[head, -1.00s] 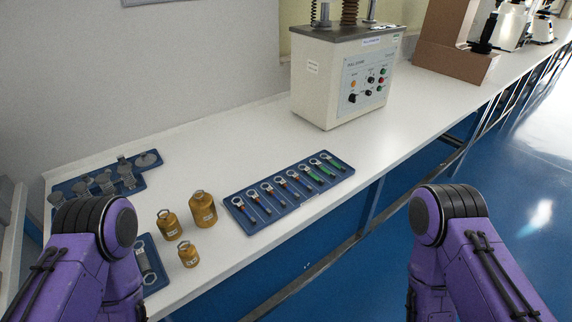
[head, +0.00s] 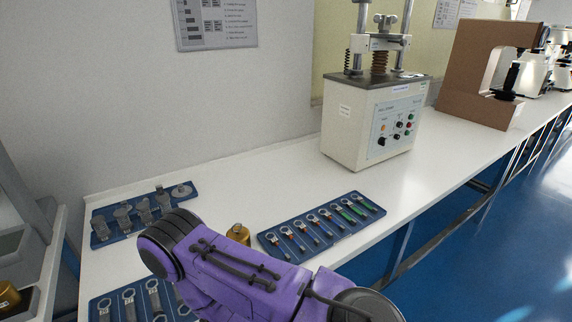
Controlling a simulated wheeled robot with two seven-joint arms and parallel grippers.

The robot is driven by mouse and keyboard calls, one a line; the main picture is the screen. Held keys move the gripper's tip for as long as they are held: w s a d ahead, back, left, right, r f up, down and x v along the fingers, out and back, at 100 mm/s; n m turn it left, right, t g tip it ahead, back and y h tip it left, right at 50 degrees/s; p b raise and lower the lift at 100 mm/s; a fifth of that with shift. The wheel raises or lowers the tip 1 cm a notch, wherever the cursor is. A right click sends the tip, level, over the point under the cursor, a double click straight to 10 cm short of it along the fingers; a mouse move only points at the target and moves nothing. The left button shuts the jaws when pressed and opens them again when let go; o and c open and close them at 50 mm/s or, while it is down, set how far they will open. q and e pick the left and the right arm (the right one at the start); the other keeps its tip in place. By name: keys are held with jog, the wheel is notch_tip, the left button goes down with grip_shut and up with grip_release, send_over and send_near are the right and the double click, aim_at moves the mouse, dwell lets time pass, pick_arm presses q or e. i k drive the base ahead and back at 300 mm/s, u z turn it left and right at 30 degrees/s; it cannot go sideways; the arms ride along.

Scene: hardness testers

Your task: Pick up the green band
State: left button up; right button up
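A blue tray (head: 264,238) lies on the white bench and holds a row of ring-headed tools. Toward its right end, the handles carry green bands (head: 357,210); the tools on the left have reddish-brown parts. The bands lie flat and nothing touches them. One purple arm of mine crosses the bottom of the head view, its elbow left of the tray. No fingers of either gripper show in the head view.
A cream tester (head: 352,140) stands behind the tray. A brass weight (head: 238,234) is partly hidden by my arm. Blue trays with grey parts (head: 145,212) and ringed tools (head: 129,303) lie left. The bench between the tester and left trays is clear.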

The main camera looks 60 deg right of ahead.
aim_at(349, 205)
jog(key=u, duration=0.15)
jog(key=k, duration=1)
jog(key=z, duration=1.35)
